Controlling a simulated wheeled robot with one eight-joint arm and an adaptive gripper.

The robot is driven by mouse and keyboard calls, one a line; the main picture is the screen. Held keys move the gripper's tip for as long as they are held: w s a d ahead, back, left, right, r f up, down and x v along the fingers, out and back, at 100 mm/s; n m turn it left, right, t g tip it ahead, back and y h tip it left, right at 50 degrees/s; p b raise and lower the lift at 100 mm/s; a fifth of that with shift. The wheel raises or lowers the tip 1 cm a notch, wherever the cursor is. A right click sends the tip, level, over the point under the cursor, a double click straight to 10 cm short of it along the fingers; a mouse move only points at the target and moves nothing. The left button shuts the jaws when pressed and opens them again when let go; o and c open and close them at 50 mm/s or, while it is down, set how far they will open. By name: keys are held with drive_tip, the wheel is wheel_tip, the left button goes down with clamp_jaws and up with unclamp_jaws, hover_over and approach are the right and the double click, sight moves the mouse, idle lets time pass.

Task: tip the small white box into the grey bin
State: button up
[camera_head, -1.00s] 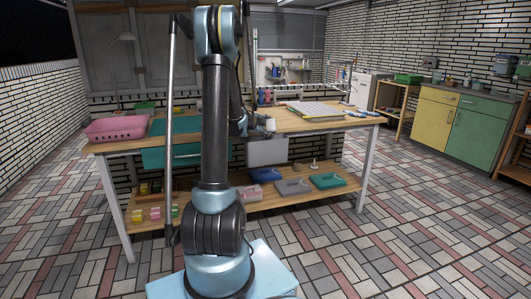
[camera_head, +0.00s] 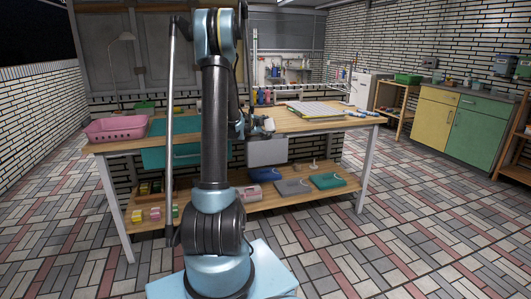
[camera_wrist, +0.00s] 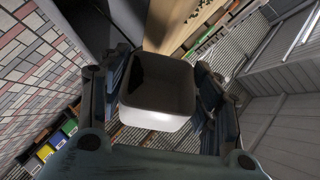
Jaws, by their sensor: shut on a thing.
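The small white box (camera_wrist: 158,118) is between the two fingers of my gripper (camera_wrist: 160,95) in the wrist view. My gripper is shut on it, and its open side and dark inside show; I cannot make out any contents. In the head view my gripper (camera_head: 262,126) is small, at the table's front edge, with the box hard to make out. The grey bin (camera_head: 267,153) hangs below that edge, just under my gripper. A dark grey surface beside the wooden edge in the wrist view may be part of the bin.
The wooden table (camera_head: 300,124) carries a pink basket (camera_head: 116,128) at the left and a pale rack (camera_head: 315,109) at the right. The lower shelf (camera_head: 240,204) holds several coloured trays and small blocks. The floor at the right is clear.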

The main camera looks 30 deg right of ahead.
sight(272, 123)
drive_tip(key=shift+w+a+f+n+h, duration=0.15)
drive_tip(key=shift+w+a+n+h, duration=0.25)
drive_tip(key=shift+n+h, duration=0.4)
idle(1.3)
drive_tip(key=shift+s+d+r+m+y, duration=0.25)
drive_tip(key=shift+s+d+m+y, duration=0.35)
drive_tip(key=shift+m+y, duration=0.7)
drive_tip(key=shift+s+d+t, duration=0.1)
drive_tip(key=shift+d+t, duration=0.05)
drive_tip(key=shift+t, duration=0.15)
drive_tip(key=shift+s+d+f+m+t+y+b, duration=0.1)
drive_tip(key=shift+s+d+m+t+y+b, duration=0.15)
drive_tip(key=shift+m+y+b, duration=0.25)
drive_tip(key=shift+s+d+m+t+y+b, duration=0.15)
drive_tip(key=shift+d+m+y+b, duration=0.2)
drive_tip(key=shift+m+y, duration=0.2)
drive_tip(key=shift+s+d+r+m+y+b, duration=0.35)
drive_tip(key=shift+s+d+r+y, duration=0.1)
drive_tip(key=shift+d+r, duration=0.2)
drive_tip(key=shift+s+d+f+m+t+y+b, duration=0.2)
drive_tip(key=shift+d+m+t+y+b, duration=0.15)
drive_tip(key=shift+m+y+b, duration=0.15)
drive_tip(key=shift+s+d+f+m+t+y+b, duration=0.1)
drive_tip(key=shift+d+f+m+t+y+b, duration=0.15)
drive_tip(key=shift+m+t+y, duration=0.25)
drive_tip(key=s+d+f+m+t+y+b, duration=0.1)
drive_tip(key=s+d+m+t+y+b, duration=0.2)
drive_tip(key=s+d+m+t+y, duration=0.2)
drive_tip(key=shift+d+b, duration=0.35)
drive_tip(key=shift+d, duration=0.7)
